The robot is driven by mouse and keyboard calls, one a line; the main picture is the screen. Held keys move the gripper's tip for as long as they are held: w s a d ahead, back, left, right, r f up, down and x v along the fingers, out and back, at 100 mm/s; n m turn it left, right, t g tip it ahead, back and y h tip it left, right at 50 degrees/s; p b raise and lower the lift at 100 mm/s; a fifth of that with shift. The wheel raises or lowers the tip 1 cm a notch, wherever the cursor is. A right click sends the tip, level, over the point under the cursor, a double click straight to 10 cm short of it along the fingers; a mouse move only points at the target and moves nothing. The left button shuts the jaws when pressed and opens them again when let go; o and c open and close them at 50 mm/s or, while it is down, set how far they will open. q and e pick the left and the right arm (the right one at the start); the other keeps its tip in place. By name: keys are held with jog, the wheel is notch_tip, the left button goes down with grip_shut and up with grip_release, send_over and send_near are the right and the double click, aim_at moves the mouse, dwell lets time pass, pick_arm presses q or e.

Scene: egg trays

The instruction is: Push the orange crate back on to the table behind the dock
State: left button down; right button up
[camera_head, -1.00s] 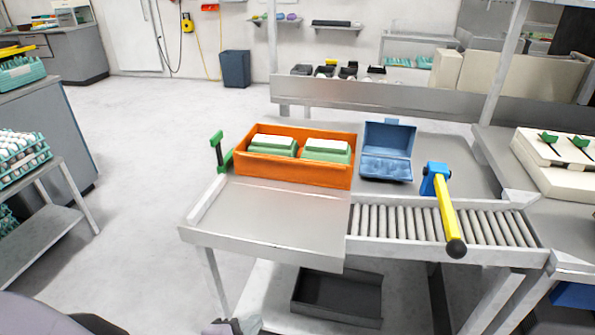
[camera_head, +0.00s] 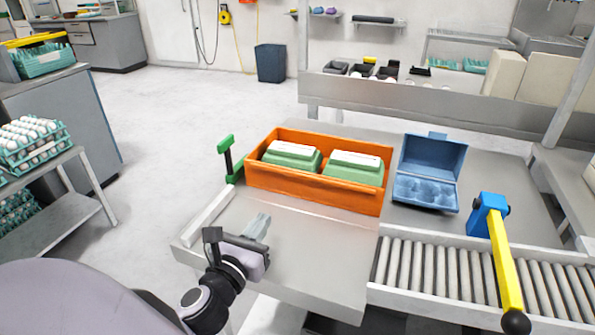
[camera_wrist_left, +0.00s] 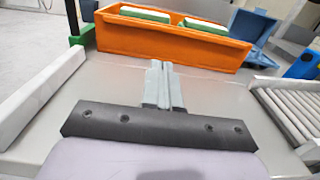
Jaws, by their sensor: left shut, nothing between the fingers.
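The orange crate (camera_head: 312,191) stands at the back edge of the grey dock plate, with two green cartons with white tops (camera_head: 292,155) inside it. It also shows at the top of the left wrist view (camera_wrist_left: 170,43). My left gripper (camera_head: 262,222) is over the dock (camera_head: 310,255), in front of the crate and apart from it. Its fingers are shut and empty, pointing at the crate's front wall in the left wrist view (camera_wrist_left: 163,68). The table (camera_head: 470,165) behind the dock is partly hidden by the crate. My right gripper is not in view.
A green-topped post (camera_head: 228,155) stands at the crate's left end. An open blue egg box (camera_head: 428,175) sits on the table right of the crate. A roller conveyor (camera_head: 450,275) and a blue and yellow lever (camera_head: 503,250) lie to the right. A raised rail (camera_head: 208,217) edges the dock's left side.

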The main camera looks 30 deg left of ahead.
pick_arm(q)
jog(key=shift+w, duration=0.3)
jog(key=shift+x, duration=0.85)
send_near(301, 164)
jog(key=shift+p+x, duration=0.4)
jog(key=shift+x, duration=0.4)
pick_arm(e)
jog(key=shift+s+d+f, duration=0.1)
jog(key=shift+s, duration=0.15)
pick_arm(q)
jog(key=b+x, duration=0.1)
jog(key=x, duration=0.7)
jog(key=shift+w+b, duration=0.25)
jog(key=shift+b, duration=0.05)
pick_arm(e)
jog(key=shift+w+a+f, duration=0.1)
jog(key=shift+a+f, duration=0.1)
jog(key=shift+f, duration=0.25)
pick_arm(q)
jog(key=shift+s, duration=0.1)
